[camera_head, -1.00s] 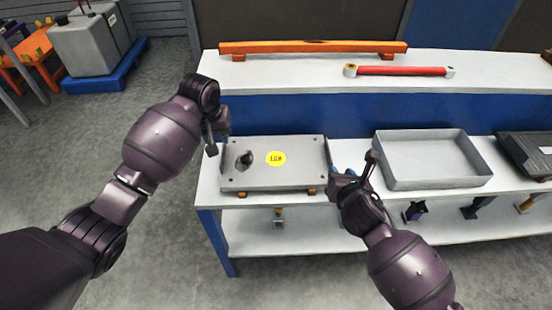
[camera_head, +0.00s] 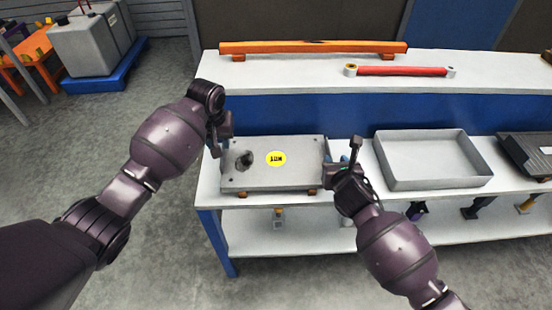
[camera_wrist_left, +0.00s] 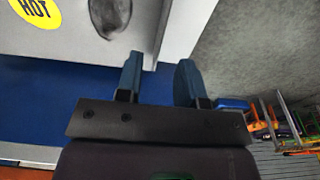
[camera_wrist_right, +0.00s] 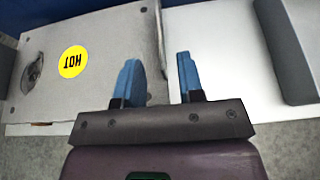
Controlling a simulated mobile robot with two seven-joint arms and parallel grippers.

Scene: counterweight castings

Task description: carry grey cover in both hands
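The grey cover (camera_head: 290,177) is a flat plate with a yellow label reading HOT and a dark opening near its left end. It lies level on small orange blocks on the bench. My left gripper (camera_head: 217,143) is at its left edge. In the left wrist view, its blue fingers (camera_wrist_left: 158,78) are apart, with the cover's edge (camera_wrist_left: 147,30) ahead and between them. My right gripper (camera_head: 342,162) is at the right edge. In the right wrist view, its fingers (camera_wrist_right: 158,78) are also apart, on either side of the cover's edge (camera_wrist_right: 150,40). I cannot tell whether they touch it.
A grey open tray (camera_head: 432,182) stands right of the cover, close to my right gripper. A dark case (camera_head: 530,160) is farther right. An orange bar (camera_head: 310,48) and a red rod (camera_head: 400,71) lie on the raised back shelf. A lower shelf (camera_head: 290,230) runs beneath.

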